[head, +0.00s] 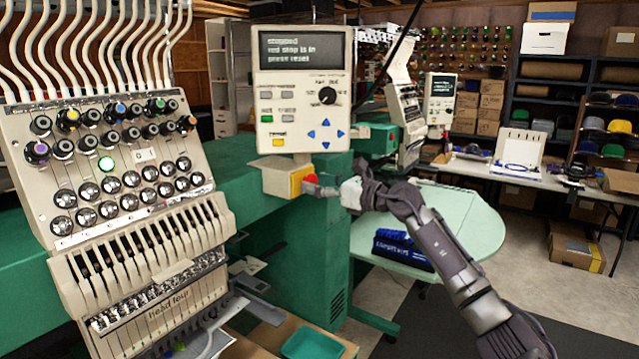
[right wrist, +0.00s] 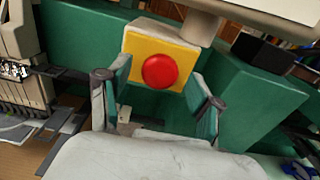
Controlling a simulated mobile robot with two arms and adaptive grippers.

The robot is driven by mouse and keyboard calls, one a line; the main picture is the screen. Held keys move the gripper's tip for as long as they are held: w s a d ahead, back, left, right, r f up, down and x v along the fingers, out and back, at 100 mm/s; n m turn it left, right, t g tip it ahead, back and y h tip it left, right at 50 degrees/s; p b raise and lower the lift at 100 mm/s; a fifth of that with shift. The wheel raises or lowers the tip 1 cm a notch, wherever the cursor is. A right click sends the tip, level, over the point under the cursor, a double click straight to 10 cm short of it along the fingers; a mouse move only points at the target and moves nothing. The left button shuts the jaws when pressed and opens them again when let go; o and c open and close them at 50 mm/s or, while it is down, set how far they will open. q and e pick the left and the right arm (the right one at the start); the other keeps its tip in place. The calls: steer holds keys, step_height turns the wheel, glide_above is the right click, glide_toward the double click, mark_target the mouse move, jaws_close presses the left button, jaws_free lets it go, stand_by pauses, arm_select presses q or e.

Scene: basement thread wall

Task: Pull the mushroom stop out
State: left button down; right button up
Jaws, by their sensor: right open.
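The red mushroom stop (head: 310,183) sits on the yellow face of a small beige box (head: 277,179), under the control panel of the green embroidery machine. In the right wrist view the stop (right wrist: 159,71) is a round red cap in the middle of a yellow plate (right wrist: 139,47). My right gripper (head: 325,189) is right in front of the stop in the head view. In the right wrist view its two fingers (right wrist: 158,92) stand wide apart, one on each side of the cap, with gaps between. Nothing is held. My left gripper is not in view.
The control panel (head: 301,98) hangs above the stop; its screen appears to read "red stop is in, press reset". The multi-needle head (head: 140,215) is at the left. A pale green table (head: 462,222) with dark blue items (head: 402,250) lies behind my right arm.

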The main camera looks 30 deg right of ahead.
jaws_close()
steer(key=shift+s+d+b, duration=0.15)
steer(key=shift+s+b, duration=0.25)
steer(key=shift+b, duration=0.05)
jaws_free()
steer(key=shift+s+d, duration=0.1)
steer(key=shift+s, duration=0.15)
steer(key=v, duration=1.2)
steer(key=shift+d, duration=0.1)
